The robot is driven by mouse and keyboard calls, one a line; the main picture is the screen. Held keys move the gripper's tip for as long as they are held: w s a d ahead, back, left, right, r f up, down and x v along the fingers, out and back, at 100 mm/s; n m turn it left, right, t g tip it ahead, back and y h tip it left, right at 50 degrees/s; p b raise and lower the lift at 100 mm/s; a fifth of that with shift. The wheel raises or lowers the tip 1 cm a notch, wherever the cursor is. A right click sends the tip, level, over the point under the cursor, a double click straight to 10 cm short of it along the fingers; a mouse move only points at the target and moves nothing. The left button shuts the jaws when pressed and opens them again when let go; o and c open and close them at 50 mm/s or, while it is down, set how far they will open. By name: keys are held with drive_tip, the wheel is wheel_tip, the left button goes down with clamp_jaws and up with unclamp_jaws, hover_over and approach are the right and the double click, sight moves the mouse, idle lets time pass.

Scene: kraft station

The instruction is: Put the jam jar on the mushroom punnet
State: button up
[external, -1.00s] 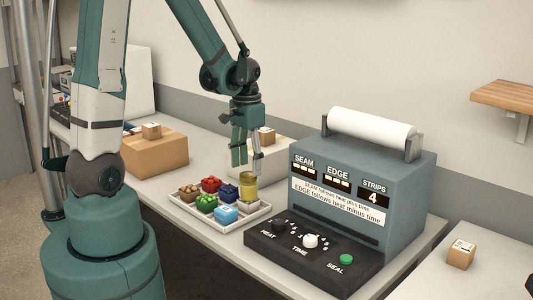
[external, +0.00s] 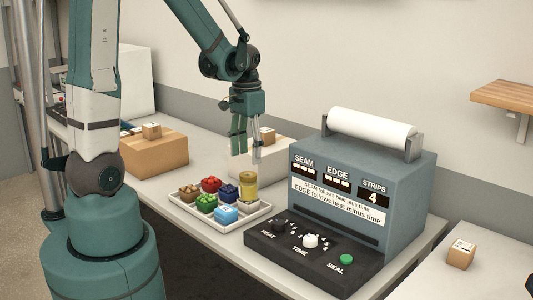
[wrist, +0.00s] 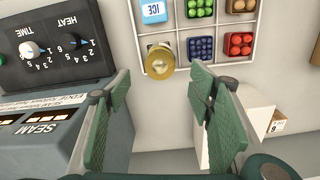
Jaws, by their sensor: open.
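The jam jar (external: 249,187) is a yellowish jar with a gold lid, standing upright in the right corner compartment of the white tray (external: 243,225). Its lid shows in the wrist view (wrist: 161,60), beyond the fingertips and between their lines. The mushroom punnet (external: 188,194) holds brown mushrooms at the tray's left end; it is partly cut off at the wrist view's top edge (wrist: 240,5). My gripper (external: 247,154) is open and empty, above the jar and apart from it. Its two green fingers also show in the wrist view (wrist: 160,88).
The tray also holds red (external: 210,184), green (external: 207,203) and dark blue (external: 229,192) punnets and a light-blue ice pack (external: 226,214). A grey sealing machine (external: 380,180) stands close on the right. A white box (external: 262,160) and a cardboard box (external: 155,158) stand behind.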

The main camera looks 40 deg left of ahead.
drive_tip(key=shift+r, duration=0.1)
drive_tip(key=shift+s+d+r, duration=0.15)
drive_tip(key=shift+s+r, duration=0.05)
drive_tip(key=shift+r, duration=0.25)
drive_tip(key=shift+s+d+r, duration=0.15)
drive_tip(key=shift+r, duration=0.25)
drive_tip(key=s+d+r+n+t, duration=0.1)
drive_tip(key=s+d+r+t, duration=0.2)
drive_tip(key=s+r, duration=0.2)
drive_tip(key=s+d+r+t, duration=0.3)
drive_tip(key=s+r, duration=0.3)
drive_tip(key=r, duration=0.4)
drive_tip(key=shift+s+r+n+t, duration=0.3)
drive_tip(key=shift+n+t, duration=0.1)
drive_tip(key=shift+t, duration=0.2)
